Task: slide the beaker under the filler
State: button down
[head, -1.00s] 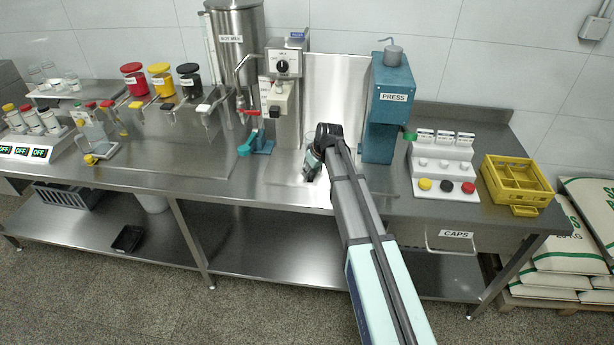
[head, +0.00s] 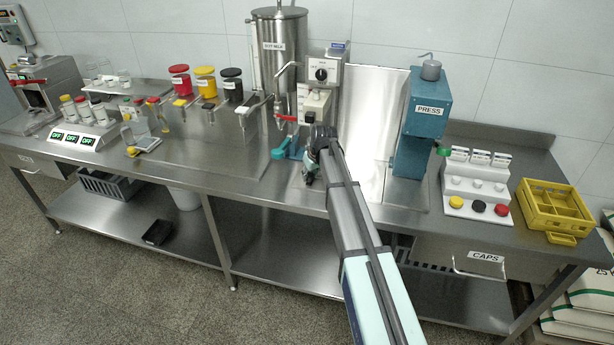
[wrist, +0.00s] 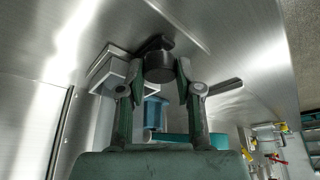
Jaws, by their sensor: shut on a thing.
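My gripper (head: 311,178) is low over the steel bench, in front of the grey dial unit (head: 320,73), which I take for the filler. Its white lower part (head: 314,103) is just above and behind my wrist. In the wrist view, which is upside down, the two fingers of my gripper (wrist: 158,72) are closed in around a thing close to the bench top. A dark round piece (wrist: 158,66) shows between the tips. I take the held thing for the beaker, but its clear outline is hard to make out, and in the head view my wrist mostly hides it.
The teal press (head: 420,125) stands on the right. Bare bench lies between the press and my arm.

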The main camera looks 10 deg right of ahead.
jog(key=shift+w+a, duration=0.1)
jog(key=shift+a, duration=0.1)
jog(key=c, duration=1.1)
grip_release()
jog(key=shift+c, duration=0.2)
jog(key=shift+o, duration=0.4)
jog(key=shift+a, duration=0.15)
jog(key=shift+r, duration=0.2)
jog(key=v, duration=1.1)
jog(key=shift+r, duration=0.25)
